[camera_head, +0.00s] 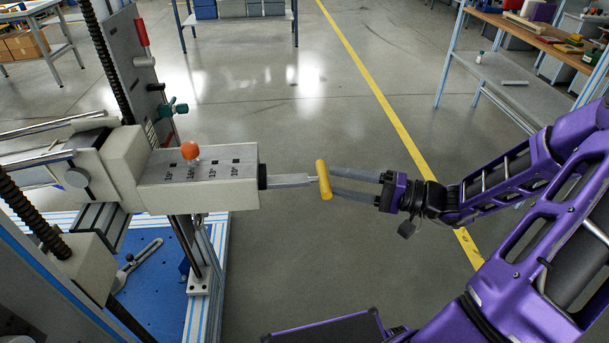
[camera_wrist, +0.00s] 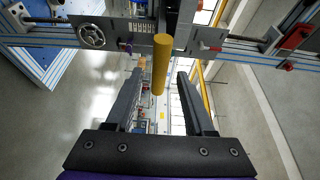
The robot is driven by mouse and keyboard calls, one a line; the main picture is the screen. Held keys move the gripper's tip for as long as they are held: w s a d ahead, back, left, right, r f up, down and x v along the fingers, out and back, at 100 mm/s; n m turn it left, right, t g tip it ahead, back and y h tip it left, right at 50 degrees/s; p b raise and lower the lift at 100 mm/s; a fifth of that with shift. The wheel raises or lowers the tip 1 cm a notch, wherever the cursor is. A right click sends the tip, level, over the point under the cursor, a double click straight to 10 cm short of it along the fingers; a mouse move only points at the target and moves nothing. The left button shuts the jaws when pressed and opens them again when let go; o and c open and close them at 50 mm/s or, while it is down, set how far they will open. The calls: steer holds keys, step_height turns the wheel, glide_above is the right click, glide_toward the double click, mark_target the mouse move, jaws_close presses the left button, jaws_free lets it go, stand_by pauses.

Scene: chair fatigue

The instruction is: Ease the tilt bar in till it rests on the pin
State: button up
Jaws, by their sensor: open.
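The tilt bar (camera_head: 289,180) is a grey rod standing out of the right end of a cream housing (camera_head: 205,194). A yellow cross handle (camera_head: 323,180) caps its outer end and also shows in the wrist view (camera_wrist: 160,64). An orange ball knob (camera_head: 190,150) sits on top of the housing beside a row of angle marks; the pin itself is hidden inside. My gripper (camera_head: 333,182) is open, its two fingertips at the yellow handle. In the wrist view the handle appears between the fingers, with gaps on both sides. I cannot tell whether either finger touches it.
A tall machine frame with threaded columns (camera_head: 98,50) stands at left. A wrench-like tool (camera_head: 138,262) lies on the blue bed (camera_head: 150,295). A shelf bench (camera_head: 520,45) stands at upper right. The floor around the bar and beneath it is clear.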

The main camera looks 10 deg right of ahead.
mark_target(318, 178)
steer(key=x, duration=0.8)
steer(key=shift+w+a, duration=0.1)
jaws_close()
stand_by(1.2)
